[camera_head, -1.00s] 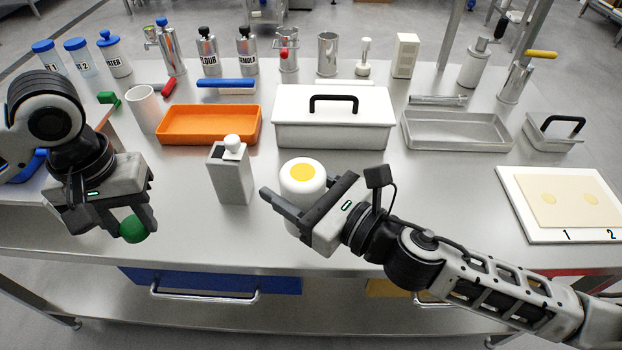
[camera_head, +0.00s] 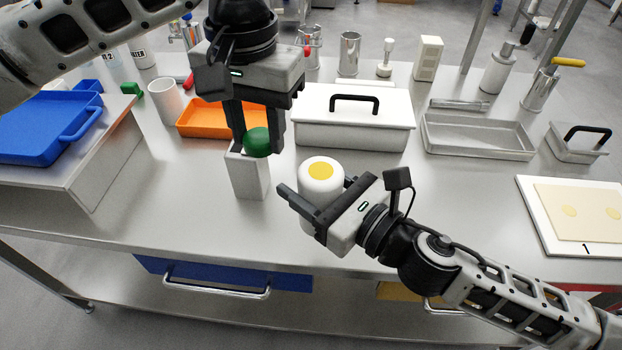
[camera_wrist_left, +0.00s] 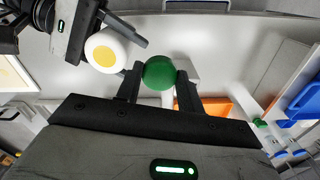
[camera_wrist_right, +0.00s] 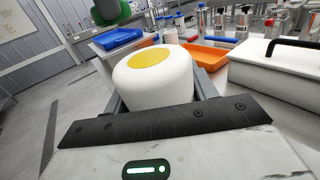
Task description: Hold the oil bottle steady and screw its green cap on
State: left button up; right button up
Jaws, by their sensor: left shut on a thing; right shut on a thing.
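The oil bottle (camera_head: 321,172) is a white cylinder with a yellow disc on its top, upright over the table's front part. My right gripper (camera_head: 311,192) is shut around its body; the far finger is partly hidden. The bottle fills the middle of the right wrist view (camera_wrist_right: 152,82). The round green cap (camera_head: 257,141) is between the fingers of my left gripper (camera_head: 258,138), which is shut on it and points down. The cap is to the left of the bottle and apart from it. It also shows in the left wrist view (camera_wrist_left: 159,73).
The orange tray (camera_head: 205,118) and the white lidded box (camera_head: 352,128) are behind. A blue tray (camera_head: 40,130) lies at the left. The table front is clear.

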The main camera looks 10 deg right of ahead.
aim_at(320, 171)
jog(key=shift+r, duration=0.1)
pick_arm(q)
jog(key=s+d+r+m, duration=0.2)
jog(key=d+r, duration=0.3)
jog(key=d, duration=0.2)
jog(key=shift+s+d+m, duration=0.3)
jog(key=shift+s+d, duration=0.05)
jog(key=shift+f, duration=2)
jog(key=shift+a, duration=0.1)
jog(key=shift+f, duration=0.85)
jog(key=shift+f, duration=0.55)
